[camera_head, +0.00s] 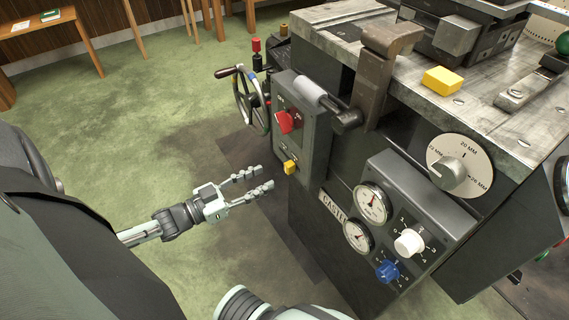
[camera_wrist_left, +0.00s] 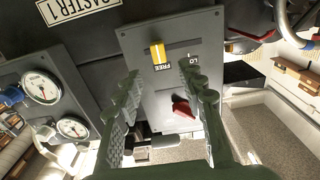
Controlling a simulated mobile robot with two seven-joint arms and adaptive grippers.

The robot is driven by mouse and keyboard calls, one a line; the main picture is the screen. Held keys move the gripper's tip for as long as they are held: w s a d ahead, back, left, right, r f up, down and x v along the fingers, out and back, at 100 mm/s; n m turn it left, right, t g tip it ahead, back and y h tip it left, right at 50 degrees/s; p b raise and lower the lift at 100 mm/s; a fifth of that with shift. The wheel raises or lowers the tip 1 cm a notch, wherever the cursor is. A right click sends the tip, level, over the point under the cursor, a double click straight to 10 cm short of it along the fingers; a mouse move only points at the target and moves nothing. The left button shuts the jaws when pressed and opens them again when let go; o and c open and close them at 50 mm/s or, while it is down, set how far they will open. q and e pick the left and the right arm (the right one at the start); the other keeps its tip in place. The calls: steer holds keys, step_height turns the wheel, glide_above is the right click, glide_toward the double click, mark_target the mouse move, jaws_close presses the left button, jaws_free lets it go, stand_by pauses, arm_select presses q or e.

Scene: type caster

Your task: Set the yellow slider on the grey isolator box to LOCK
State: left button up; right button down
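The grey isolator box (camera_head: 317,135) is on the side of the dark machine. Its small yellow slider (camera_head: 290,167) is low on the face, below a red knob (camera_head: 288,121). In the left wrist view the yellow slider (camera_wrist_left: 157,52) stands beside the FREE label (camera_wrist_left: 163,67). A label starting "LO" (camera_wrist_left: 190,59) lies to its right, partly hidden by a finger. My left gripper (camera_head: 263,178) is open and empty, its fingertips left of the slider and apart from it. The wrist view shows its two spread fingers (camera_wrist_left: 168,88) in front of the box. My right gripper is not in view.
A handwheel (camera_head: 250,101) stands beyond the box. A grey cylindrical handle (camera_head: 325,100) juts near its upper right. A panel (camera_head: 420,215) with gauges and white and blue knobs is to the right. A loose yellow block (camera_head: 443,80) lies on top. Green floor left is clear.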

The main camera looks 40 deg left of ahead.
mark_target(286, 167)
arm_select(q)
steer(key=x, duration=0.7)
steer(key=shift+w+d, duration=0.15)
steer(key=shift+w, duration=0.05)
jaws_close()
